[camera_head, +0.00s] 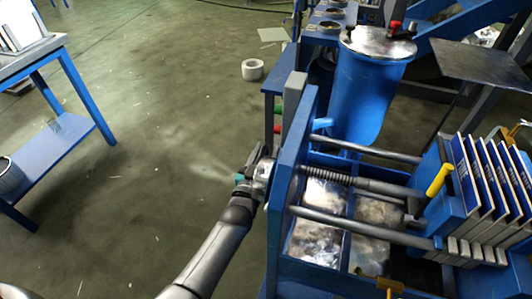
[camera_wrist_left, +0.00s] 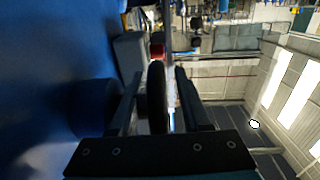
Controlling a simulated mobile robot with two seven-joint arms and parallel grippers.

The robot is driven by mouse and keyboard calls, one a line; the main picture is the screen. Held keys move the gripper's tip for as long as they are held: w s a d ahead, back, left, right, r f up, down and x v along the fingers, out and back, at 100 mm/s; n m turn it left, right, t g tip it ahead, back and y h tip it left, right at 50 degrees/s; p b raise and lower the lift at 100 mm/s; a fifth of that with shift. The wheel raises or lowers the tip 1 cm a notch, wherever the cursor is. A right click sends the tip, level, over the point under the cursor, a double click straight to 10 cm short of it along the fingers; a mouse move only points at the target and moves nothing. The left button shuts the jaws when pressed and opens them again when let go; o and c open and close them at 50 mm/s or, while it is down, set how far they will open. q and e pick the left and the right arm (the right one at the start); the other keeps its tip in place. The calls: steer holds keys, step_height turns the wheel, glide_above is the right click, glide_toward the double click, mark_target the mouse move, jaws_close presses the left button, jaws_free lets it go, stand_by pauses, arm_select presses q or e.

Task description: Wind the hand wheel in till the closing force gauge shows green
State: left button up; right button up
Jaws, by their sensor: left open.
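My left gripper (camera_head: 262,165) is at the outer face of the blue end plate (camera_head: 290,150) of the filter press. In the left wrist view its two fingers (camera_wrist_left: 160,100) are apart, one on each side of the dark rim of the hand wheel (camera_wrist_left: 158,90). The rim stands between them; I cannot tell whether either finger touches it. In the head view the gripper mostly hides the wheel. The threaded spindle (camera_head: 350,181) runs from the end plate towards the pressing block and white-edged plates (camera_head: 490,185). I cannot make out the closing force gauge. My right gripper is not in view.
A grey box (camera_head: 294,92) with a red button sits on the end plate near the wheel. A blue vessel (camera_head: 362,100) stands behind the press. A yellow-handled lever (camera_head: 437,182) rises by the plates. A blue table (camera_head: 65,140) stands left; the floor between is mostly clear.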

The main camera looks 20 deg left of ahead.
arm_select(q)
jaws_close()
stand_by(0.3)
stand_by(0.3)
